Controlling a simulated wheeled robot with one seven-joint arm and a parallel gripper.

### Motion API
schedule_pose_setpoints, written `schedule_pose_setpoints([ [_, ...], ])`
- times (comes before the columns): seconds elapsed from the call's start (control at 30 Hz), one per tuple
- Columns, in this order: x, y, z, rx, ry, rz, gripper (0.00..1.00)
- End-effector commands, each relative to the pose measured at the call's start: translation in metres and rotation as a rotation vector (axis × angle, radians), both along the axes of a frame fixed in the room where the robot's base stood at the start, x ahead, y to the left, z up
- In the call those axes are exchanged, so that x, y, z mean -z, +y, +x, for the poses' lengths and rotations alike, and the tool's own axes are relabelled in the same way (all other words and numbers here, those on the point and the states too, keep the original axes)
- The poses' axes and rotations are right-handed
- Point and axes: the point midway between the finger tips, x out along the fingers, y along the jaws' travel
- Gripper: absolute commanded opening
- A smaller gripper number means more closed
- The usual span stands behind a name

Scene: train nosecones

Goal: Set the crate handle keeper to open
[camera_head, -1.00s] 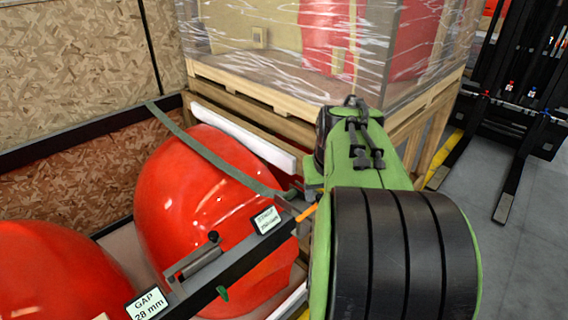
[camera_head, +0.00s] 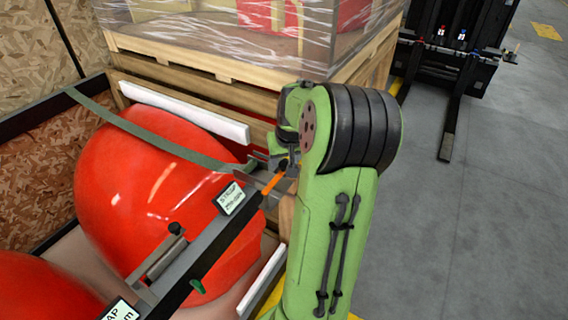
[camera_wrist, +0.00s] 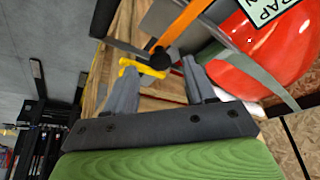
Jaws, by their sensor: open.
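The crate (camera_head: 215,250) has a dark top bar, with red nosecones (camera_head: 150,185) inside it. An orange bar (camera_head: 273,182) sticks out at the bar's far end, close to my gripper (camera_head: 280,158). The orange bar also shows in the wrist view (camera_wrist: 183,27), ending at a black round knob (camera_wrist: 160,57). A small yellow handle (camera_wrist: 145,68) shows beside the knob. My gripper (camera_wrist: 160,85) is open; its two grey fingers straddle the view of the yellow handle, with nothing visibly gripped. I cannot tell which of these parts is the handle keeper.
A latch with a black knob (camera_head: 160,258) and a small green tab (camera_head: 197,286) sit on the bar. A green strap (camera_head: 150,135) crosses the nosecone. A wrapped pallet load (camera_head: 260,40) stands behind. A forklift (camera_head: 450,60) and open floor (camera_head: 500,200) lie right.

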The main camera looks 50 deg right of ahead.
Motion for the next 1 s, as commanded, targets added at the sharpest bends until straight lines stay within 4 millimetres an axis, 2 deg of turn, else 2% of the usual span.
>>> schedule_pose_setpoints([
  [0.03, 0.0086, -0.0016, 0.0027, -0.001, 0.000, 0.002, 0.55],
  [0.13, 0.0160, -0.0041, 0.0054, 0.000, -0.001, 0.001, 0.55],
  [0.4, 0.0175, -0.0052, 0.0061, 0.000, -0.001, -0.002, 0.55],
  [0.47, 0.0174, -0.0051, 0.0061, 0.000, -0.001, -0.002, 0.47],
  [0.77, 0.0172, -0.0050, 0.0060, 0.000, 0.000, -0.001, 0.01],
  [1.0, 0.0171, -0.0049, 0.0060, 0.001, 0.000, -0.001, 0.00],
])
